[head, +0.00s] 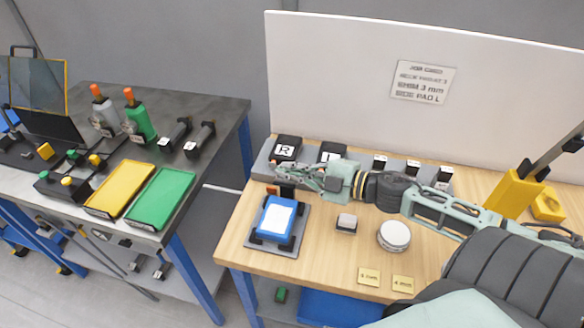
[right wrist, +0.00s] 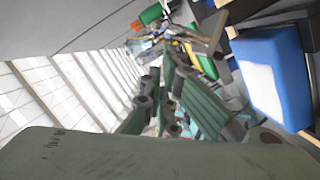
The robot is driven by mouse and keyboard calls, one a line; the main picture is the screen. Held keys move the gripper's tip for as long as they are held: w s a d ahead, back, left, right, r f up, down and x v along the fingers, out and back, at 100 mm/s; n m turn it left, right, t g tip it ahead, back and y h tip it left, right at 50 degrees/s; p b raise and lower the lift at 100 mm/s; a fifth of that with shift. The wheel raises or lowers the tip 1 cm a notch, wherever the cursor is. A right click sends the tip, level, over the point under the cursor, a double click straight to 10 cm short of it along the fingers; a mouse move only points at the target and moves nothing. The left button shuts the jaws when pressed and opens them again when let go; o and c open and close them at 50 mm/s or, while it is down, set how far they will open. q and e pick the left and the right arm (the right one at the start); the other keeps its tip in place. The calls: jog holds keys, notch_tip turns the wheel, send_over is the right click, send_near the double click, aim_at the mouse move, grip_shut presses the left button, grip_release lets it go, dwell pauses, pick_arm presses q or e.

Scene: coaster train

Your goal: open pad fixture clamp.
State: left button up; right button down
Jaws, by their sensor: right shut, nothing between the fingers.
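The pad fixture (head: 257,247) is a grey plate with dark corner stops on the near left of the wooden table. A blue block with a white top (head: 275,222) sits in it; the block also shows large at the right of the right wrist view (right wrist: 268,80). A dark clamp part with a red-orange end (head: 274,190) stands at the fixture's back edge. My right gripper (head: 284,176) is shut and empty just above and behind this clamp part; I cannot tell if they touch. The clamp is partly hidden by the gripper. My left gripper is not in view.
Behind the gripper is a grey rack with pads marked R (head: 285,150) and L. A small grey-topped block (head: 346,223), a round white tin (head: 394,236) and two yellow tags (head: 369,276) lie right of the fixture. A white board (head: 330,80) stands at the back.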

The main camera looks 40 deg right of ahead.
jog(key=shift+w+d+f, duration=0.1)
jog(key=shift+w+d, duration=0.05)
jog(key=d+m+p, duration=0.1)
jog(key=p, duration=0.1)
jog(key=w+r+m+g+p, duration=0.1)
jog(key=p, duration=0.1)
jog(key=shift+w+d+r, duration=0.15)
jog(key=shift+w+d, duration=0.05)
jog(key=shift+d, duration=0.15)
jog(key=shift+w+d+m, duration=0.25)
jog(key=shift+m, duration=0.25)
jog(key=shift+w+d+f+y, duration=0.3)
jog(key=shift+w+d+f, duration=0.05)
jog(key=shift+d+f, duration=0.1)
jog(key=shift+r, duration=0.1)
